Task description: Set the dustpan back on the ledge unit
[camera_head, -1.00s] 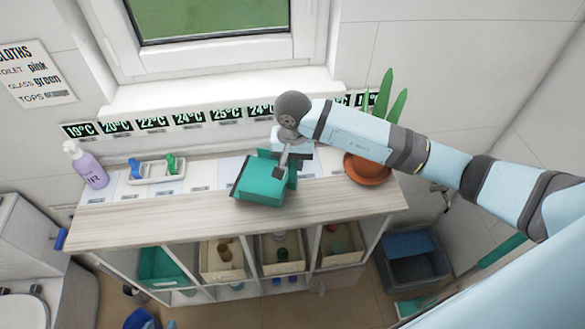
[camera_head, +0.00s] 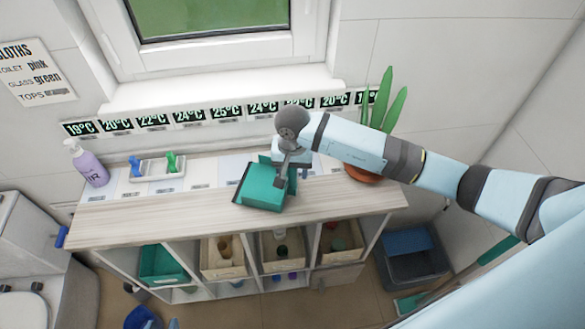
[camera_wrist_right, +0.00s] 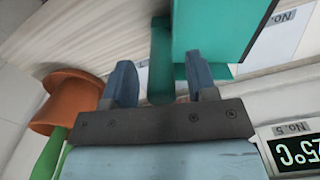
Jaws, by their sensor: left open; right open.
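The teal dustpan (camera_head: 262,187) rests on the wooden top of the ledge unit (camera_head: 340,200), near the middle of its front part. My right gripper (camera_head: 283,180) is at the dustpan's right side. In the right wrist view its two fingers (camera_wrist_right: 160,62) are spread apart, with a teal upright part of the dustpan (camera_wrist_right: 163,45) between them and the teal pan (camera_wrist_right: 220,30) beyond the right finger. Gaps show beside that part, so it is not clamped. The hand hides some of the dustpan in the head view. I do not make out my left gripper.
A potted plant in a terracotta pot (camera_head: 362,173) stands right of the dustpan, partly behind my right arm. A white tray (camera_head: 157,168) and a purple soap bottle (camera_head: 90,165) stand at the left.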

